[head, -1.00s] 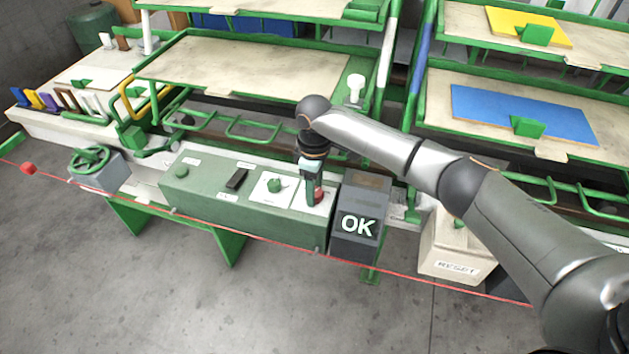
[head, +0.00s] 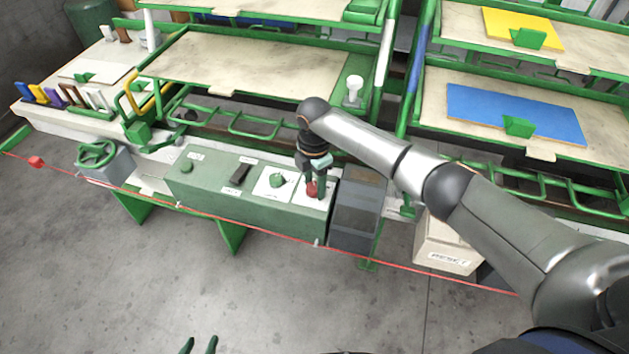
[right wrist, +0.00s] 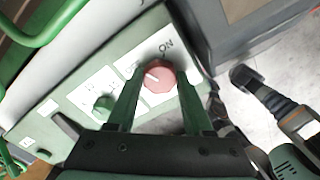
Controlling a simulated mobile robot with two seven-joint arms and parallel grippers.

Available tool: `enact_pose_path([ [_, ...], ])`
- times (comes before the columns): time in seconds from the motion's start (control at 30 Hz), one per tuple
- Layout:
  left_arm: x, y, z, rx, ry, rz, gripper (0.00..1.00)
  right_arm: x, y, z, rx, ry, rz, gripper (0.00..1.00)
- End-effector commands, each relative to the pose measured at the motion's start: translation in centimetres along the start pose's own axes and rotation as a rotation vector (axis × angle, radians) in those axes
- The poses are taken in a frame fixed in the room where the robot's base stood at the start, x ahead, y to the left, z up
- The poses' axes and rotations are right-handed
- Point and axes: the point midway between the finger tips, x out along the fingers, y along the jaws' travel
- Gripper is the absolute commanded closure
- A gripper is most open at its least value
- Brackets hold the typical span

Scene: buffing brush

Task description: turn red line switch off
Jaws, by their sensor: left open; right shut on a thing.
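The red switch (head: 312,189) is a round rotary knob on a white plate at the right end of the green control box (head: 205,186). In the right wrist view, the red knob (right wrist: 160,77) has a white pointer mark that points away from the "ON" label (right wrist: 166,46). My right gripper (head: 313,182) reaches down over the knob and is shut on it, with one finger on each side; its fingers also show in the right wrist view (right wrist: 158,92). My left gripper (head: 199,345) is open and empty at the bottom edge, well away from the box; only its fingertips show.
A green knob (head: 277,181) and a black switch (head: 238,175) sit left on the same box. A grey display box (head: 356,215) with a dark screen stands close on the right. A red cord (head: 270,236) runs along the front. The floor in front is clear.

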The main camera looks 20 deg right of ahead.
Motion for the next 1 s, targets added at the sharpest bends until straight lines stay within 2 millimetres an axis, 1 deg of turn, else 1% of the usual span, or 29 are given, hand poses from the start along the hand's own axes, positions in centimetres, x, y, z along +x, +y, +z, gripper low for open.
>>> enact_pose_path([
  [0.2,-0.13,0.04,-0.15,0.0,0.0,0.0,0.5,-0.1,0.06,-0.17,-0.166,0.004,0.002,1.0],
  [0.43,-0.17,0.04,-0.19,-0.001,0.0,0.0,0.5,-0.09,0.07,-0.2,-0.285,0.005,0.002,1.0],
  [0.7,-0.18,0.03,-0.21,-0.001,0.0,0.0,0.5,-0.08,0.06,-0.22,-0.346,0.005,0.003,1.0],
  [1.0,-0.18,0.02,-0.21,-0.001,0.0,0.0,0.5,-0.08,0.06,-0.23,-0.356,0.005,0.002,1.0],
])
